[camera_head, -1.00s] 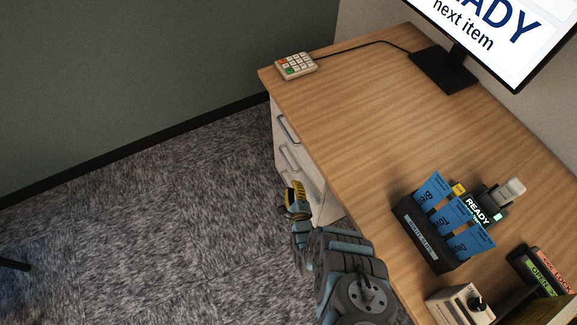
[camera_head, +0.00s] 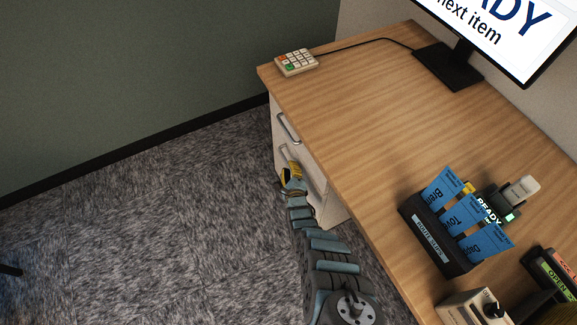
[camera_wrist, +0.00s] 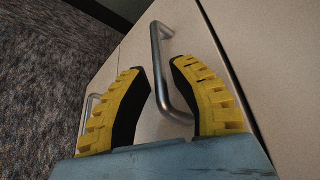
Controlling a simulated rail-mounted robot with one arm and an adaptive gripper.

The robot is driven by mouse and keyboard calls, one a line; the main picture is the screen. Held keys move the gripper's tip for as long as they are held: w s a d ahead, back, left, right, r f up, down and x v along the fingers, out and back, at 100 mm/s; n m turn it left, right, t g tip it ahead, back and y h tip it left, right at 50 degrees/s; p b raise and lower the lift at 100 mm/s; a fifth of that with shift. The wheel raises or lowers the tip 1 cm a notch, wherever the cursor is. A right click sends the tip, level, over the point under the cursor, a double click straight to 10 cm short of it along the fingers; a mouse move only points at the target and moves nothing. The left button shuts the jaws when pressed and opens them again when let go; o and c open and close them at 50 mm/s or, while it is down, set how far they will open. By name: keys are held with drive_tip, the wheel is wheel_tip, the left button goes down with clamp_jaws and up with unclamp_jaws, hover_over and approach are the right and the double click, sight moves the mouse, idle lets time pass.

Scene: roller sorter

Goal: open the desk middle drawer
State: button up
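The desk's white drawer unit (camera_head: 333,206) stands under the left end of the wooden desktop, and its drawers look shut. The top drawer handle (camera_head: 289,128) is visible. My gripper (camera_head: 291,175) is at the middle drawer front, covering part of it. In the wrist view, my gripper (camera_wrist: 158,68) is open, with its yellow-and-black fingers on either side of the middle drawer's metal bar handle (camera_wrist: 157,55). The bar runs between the fingertips. I cannot tell whether either finger touches it. Another handle (camera_wrist: 88,105) shows at the left, partly behind the left finger.
The wooden desktop (camera_head: 370,110) carries a keypad (camera_head: 297,62), a monitor (camera_head: 500,35), a slip holder (camera_head: 433,238) with blue cards, and a small box with a knob (camera_head: 475,305).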

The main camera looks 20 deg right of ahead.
drive_tip(key=shift+b+x, duration=0.6)
drive_tip(key=shift+x, duration=0.5)
clamp_jaws()
